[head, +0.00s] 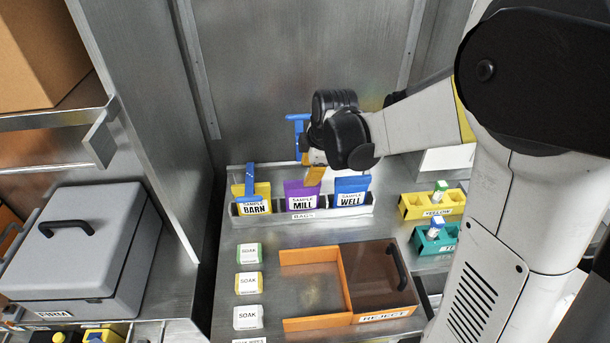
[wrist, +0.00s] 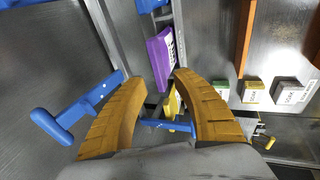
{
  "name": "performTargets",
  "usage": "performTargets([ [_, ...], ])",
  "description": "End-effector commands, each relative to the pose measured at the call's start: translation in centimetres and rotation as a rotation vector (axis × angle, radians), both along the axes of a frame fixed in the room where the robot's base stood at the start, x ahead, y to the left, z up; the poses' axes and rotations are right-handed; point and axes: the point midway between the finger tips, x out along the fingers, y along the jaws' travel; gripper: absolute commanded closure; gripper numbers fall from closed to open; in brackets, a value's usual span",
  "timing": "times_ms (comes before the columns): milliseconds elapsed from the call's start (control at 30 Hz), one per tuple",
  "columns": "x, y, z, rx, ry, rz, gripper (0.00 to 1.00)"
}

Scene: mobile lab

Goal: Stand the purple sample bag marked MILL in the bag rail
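The purple bag marked MILL (head: 302,197) stands in the middle of the bag rail (head: 330,212), between the yellow BARN bag and the blue WELL bag. Its lower edge is hidden behind the rail's front. My gripper (head: 313,174) is just above and behind the purple bag in the head view. In the wrist view, the two orange fingers (wrist: 161,75) are apart with nothing held between them. The purple bag (wrist: 160,56) lies just beyond the fingertips there, and appears free of them.
The yellow BARN bag (head: 254,199) has a blue clip; the blue WELL bag (head: 351,192) stands at right. A blue T-shaped piece (head: 298,128) is behind my gripper. Soak packets (head: 248,284), an orange-framed reject bin (head: 287,256) and tube racks (head: 432,206) occupy the counter.

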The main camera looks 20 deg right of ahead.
Motion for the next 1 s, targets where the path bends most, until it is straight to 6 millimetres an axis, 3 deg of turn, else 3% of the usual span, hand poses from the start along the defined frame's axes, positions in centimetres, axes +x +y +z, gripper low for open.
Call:
performTargets([
  [233, -1.3, -0.2, 2.8, 0.008, -0.003, -0.026, 0.65],
  [333, -3.0, 0.0, 4.4, 0.038, -0.015, -0.123, 0.65],
  [500, -8.6, 0.4, 8.4, 0.160, -0.058, -0.450, 0.65],
  [633, -13.5, 0.6, 10.2, 0.288, -0.099, -0.728, 0.65],
  [800, -18.5, 0.7, 10.7, 0.454, -0.141, -1.028, 0.65],
  [1000, -21.3, 0.7, 10.3, 0.572, -0.162, -1.211, 0.65],
])
